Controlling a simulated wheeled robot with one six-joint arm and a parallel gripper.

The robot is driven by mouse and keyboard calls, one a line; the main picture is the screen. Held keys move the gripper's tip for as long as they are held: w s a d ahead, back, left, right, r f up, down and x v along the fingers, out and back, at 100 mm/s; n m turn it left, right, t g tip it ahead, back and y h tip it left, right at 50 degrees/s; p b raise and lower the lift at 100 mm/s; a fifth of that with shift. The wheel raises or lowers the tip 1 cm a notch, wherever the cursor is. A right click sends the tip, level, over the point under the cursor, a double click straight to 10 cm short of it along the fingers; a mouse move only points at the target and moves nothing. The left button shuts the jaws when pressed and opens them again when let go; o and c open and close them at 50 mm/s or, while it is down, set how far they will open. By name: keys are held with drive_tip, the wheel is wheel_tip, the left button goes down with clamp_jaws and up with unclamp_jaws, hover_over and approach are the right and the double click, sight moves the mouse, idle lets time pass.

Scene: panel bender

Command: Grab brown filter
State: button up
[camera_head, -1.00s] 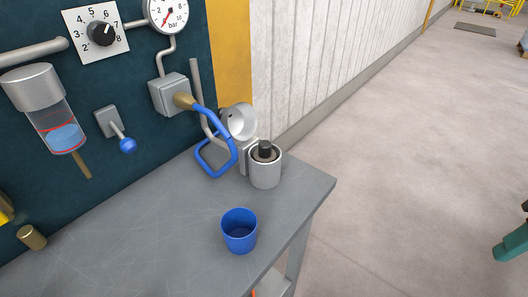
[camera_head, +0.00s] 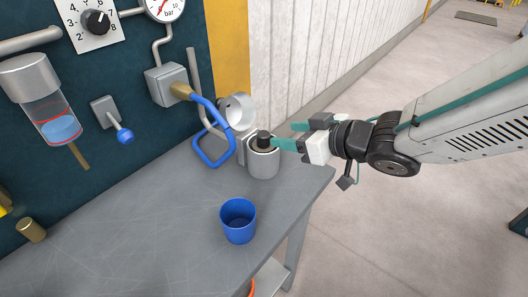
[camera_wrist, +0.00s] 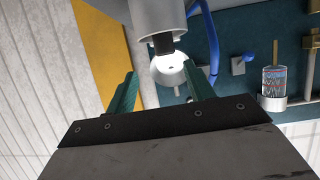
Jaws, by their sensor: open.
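A silver cylindrical housing (camera_head: 262,164) stands at the right end of the grey bench, and its open round lid (camera_head: 239,111) is tipped back behind it. A filter (camera_head: 264,136) sits inside, with its dark knob standing out of the top and a brownish ring around it; its body is hidden by the housing. In the wrist view the dark knob (camera_wrist: 163,44) shows ahead of the fingers. My gripper (camera_head: 284,135) is open with teal fingers, reaching in from the right. One fingertip is close to the knob; I cannot tell if they touch. Nothing is held.
A blue cup (camera_head: 238,222) stands on the grey bench (camera_head: 150,240) in front of the housing. A blue hose or handle loop (camera_head: 214,148) is left of the housing. The wall panel carries a gauge (camera_head: 163,6), a dial and a blue-knobbed lever (camera_head: 125,136).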

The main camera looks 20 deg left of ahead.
sight(268, 136)
drive_tip(key=a, duration=0.1)
drive_tip(key=a+f, duration=0.1)
drive_tip(key=shift+w+a+g, duration=0.1)
drive_tip(key=shift+a+g, duration=0.2)
drive_tip(key=shift+a, duration=0.1)
drive_tip(key=x, duration=0.5)
drive_tip(key=shift+w+f, duration=0.2)
drive_tip(key=shift+f, duration=0.15)
clamp_jaws()
